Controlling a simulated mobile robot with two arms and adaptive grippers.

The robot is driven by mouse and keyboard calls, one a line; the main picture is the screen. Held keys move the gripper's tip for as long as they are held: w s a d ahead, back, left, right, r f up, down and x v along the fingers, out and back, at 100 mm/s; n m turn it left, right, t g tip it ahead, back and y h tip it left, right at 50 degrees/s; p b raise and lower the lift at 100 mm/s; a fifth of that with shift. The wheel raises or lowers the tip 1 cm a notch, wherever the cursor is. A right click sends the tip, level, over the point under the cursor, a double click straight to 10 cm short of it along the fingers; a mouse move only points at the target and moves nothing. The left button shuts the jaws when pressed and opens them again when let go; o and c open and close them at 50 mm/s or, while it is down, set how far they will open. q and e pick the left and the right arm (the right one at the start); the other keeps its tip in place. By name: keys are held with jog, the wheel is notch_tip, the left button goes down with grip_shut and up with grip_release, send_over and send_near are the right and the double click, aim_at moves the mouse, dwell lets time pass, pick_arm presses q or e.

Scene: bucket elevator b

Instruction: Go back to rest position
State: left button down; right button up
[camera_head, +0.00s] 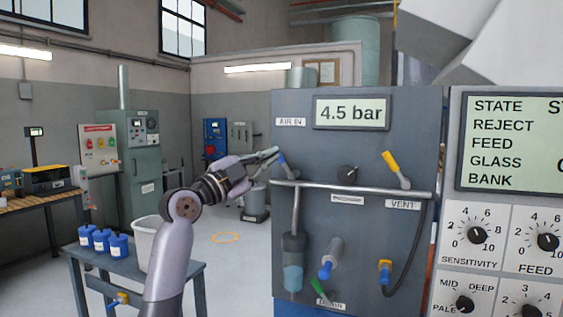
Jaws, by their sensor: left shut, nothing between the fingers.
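My left arm comes up from the bottom of the head view, and its left gripper (268,156) is at the left edge of the grey air panel (408,121). The gripper is shut and empty. The panel display (350,113) reads 4.5 bar. My right gripper is not in view.
A yellow vent lever (396,168) and a pressure knob (347,174) are on the panel. A control panel with dials (477,235) stands at the right. A small table (195,268) with blue containers (101,241) and a white bin (147,233) is at the lower left.

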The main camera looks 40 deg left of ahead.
pick_arm(q)
jog(key=d+f+n+g, duration=0.1)
jog(key=d+f+g, duration=0.3)
jog(key=f, duration=0.9)
jog(key=d+f+n+g, duration=0.15)
jog(key=d+f, duration=0.35)
jog(key=f, duration=0.7)
jog(key=s+d+f+n+g+y, duration=0.1)
jog(key=s+d+f+g, duration=0.15)
jog(key=f, duration=0.65)
jog(key=s+d+f+n+g+y, duration=0.1)
jog(key=s+d+f+g, duration=0.2)
jog(key=f, duration=0.6)
jog(key=s+d+f+n+g+y, duration=0.1)
jog(key=s+d+f+n+g, duration=0.15)
jog(key=s+f, duration=0.55)
jog(key=s+d+f+n+g, duration=0.2)
jog(key=s+d+f, duration=0.15)
jog(key=s, duration=0.85)
jog(key=s+d+f+n+g+y, duration=0.1)
jog(key=s+d+f+n+g, duration=0.15)
jog(key=s+f, duration=0.5)
jog(key=s+f+g, duration=0.1)
jog(key=s+f, duration=0.2)
jog(key=f, duration=2.2)
jog(key=s+a+f+g, duration=0.1)
jog(key=s+a+f, duration=0.1)
jog(key=s+f, duration=1.4)
jog(key=shift+s+a+b, duration=0.3)
jog(key=shift+s, duration=0.2)
